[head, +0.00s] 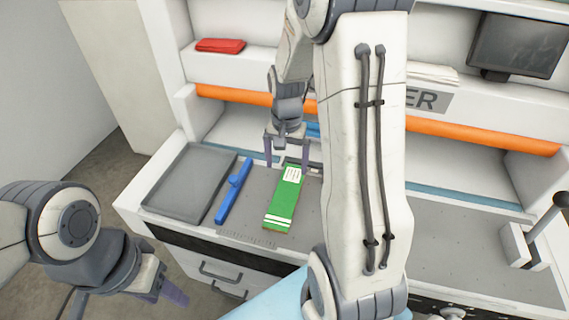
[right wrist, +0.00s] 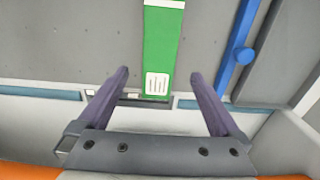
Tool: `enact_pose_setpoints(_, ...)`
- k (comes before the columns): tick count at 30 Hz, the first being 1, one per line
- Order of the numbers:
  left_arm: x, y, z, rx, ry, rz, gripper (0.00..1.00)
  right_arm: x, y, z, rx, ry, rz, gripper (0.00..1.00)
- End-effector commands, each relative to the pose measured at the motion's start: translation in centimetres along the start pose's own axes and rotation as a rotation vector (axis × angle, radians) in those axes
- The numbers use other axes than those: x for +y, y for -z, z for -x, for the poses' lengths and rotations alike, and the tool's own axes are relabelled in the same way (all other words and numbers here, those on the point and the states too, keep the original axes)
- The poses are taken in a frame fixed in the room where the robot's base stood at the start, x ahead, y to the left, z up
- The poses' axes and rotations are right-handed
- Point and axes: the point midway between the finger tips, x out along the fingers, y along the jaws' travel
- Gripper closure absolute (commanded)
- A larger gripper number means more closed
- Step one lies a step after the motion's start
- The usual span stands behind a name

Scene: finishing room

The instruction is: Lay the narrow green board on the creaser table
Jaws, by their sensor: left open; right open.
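The narrow green board (head: 283,203) lies flat on the grey top of the creaser table (head: 424,240), in the head view just right of a blue bar. It has a white label at its far end and white stripes at its near end. My right gripper (head: 287,165) is open above the board's far, labelled end. In the right wrist view the green board (right wrist: 162,48) shows between the two open fingers and beyond their tips, and they do not appear to touch it. My left gripper (head: 178,301) is low at the left, off the table, open and empty.
A blue bar (head: 234,190) with a knob lies left of the board, beside a grey tray (head: 190,182). A red folded item (head: 220,45) is on the shelf. A lever (head: 543,226) stands at the right. My right arm hides the table's middle.

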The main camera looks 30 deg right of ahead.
Motion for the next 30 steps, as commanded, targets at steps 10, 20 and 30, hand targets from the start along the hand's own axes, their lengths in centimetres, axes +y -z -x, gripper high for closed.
enact_pose_setpoints(10, 0.0, 0.0, 0.0, 0.0, 0.0, 0.0, 0.5, -2.5, -3.4, 1.9, 0.005, 0.01, 0.153, 0.0)
enact_pose_setpoints(20, 0.0, 0.0, -0.1, 0.0, 0.0, 0.0, 0.5, -6.0, -22.9, 6.6, 0.005, 0.066, 1.008, 0.0)
enact_pose_setpoints(30, 0.0, 0.0, 0.0, 0.0, 0.0, 0.0, 0.5, -2.2, -31.2, 7.4, -0.009, 0.098, 1.472, 0.0)
